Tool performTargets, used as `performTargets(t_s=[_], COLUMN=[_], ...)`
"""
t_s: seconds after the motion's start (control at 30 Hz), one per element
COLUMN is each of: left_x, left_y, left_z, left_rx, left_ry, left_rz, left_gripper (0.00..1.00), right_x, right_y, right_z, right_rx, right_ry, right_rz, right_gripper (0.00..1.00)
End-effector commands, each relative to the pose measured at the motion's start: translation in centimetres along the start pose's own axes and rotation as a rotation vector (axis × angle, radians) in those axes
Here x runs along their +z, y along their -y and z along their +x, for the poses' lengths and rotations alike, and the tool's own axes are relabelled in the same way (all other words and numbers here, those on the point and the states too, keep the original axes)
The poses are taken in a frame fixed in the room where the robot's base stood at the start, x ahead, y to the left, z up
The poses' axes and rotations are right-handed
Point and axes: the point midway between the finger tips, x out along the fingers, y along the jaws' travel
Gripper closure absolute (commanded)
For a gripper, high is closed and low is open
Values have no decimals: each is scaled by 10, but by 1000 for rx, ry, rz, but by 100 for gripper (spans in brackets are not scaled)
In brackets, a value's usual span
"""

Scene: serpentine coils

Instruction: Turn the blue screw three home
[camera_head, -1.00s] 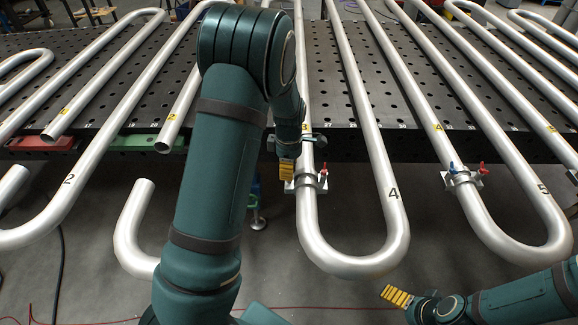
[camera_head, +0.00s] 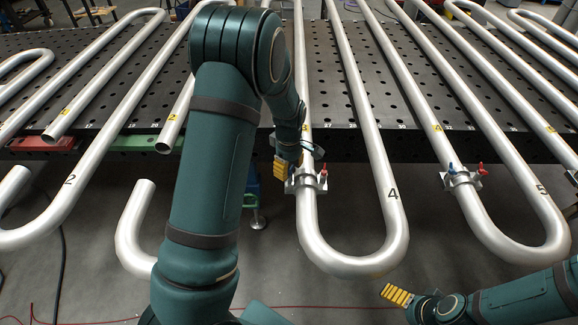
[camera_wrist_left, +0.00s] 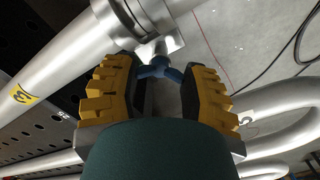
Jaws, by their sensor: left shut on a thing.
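The blue screw three (camera_wrist_left: 160,72) has a winged blue head and sits at the clamp (camera_wrist_left: 155,20) around the silver pipe with the yellow 3 tag (camera_wrist_left: 25,96). My left gripper (camera_wrist_left: 163,90) is shut on this head, with one yellow-padded finger on each side. In the head view the left gripper (camera_head: 284,165) is at the left side of the clamp (camera_head: 305,182), and my wrist hides most of the screw. A red screw (camera_head: 323,173) stands at the clamp's right side. My right gripper (camera_head: 397,294) is low at the right, away from the pipes; its finger gap does not show clearly.
A second clamp (camera_head: 461,180) with a blue screw (camera_head: 452,168) and a red screw (camera_head: 482,169) is on the pipe to the right. Silver pipe bends overhang the front of the perforated table (camera_head: 350,140). Open floor lies below them.

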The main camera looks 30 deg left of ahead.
Motion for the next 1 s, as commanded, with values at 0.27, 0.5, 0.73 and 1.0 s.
performTargets(t_s=[0.27,0.5,0.73,1.0], left_x=[-1,-1,-1,-1], left_y=[0,-1,-1,-1], left_z=[-1,-1,-1,-2], left_rx=[3,3,5,5], left_ry=[0,-1,-3,-4], left_rz=[260,488,708,963], left_gripper=[89,89,89,89], right_x=[0,0,1,1], right_y=[0,-1,-2,-3], right_z=[0,2,5,8], right_rx=[0,0,1,2], right_ry=[0,0,0,0], right_rz=[0,0,0,0], right_gripper=[2,2,2,2])
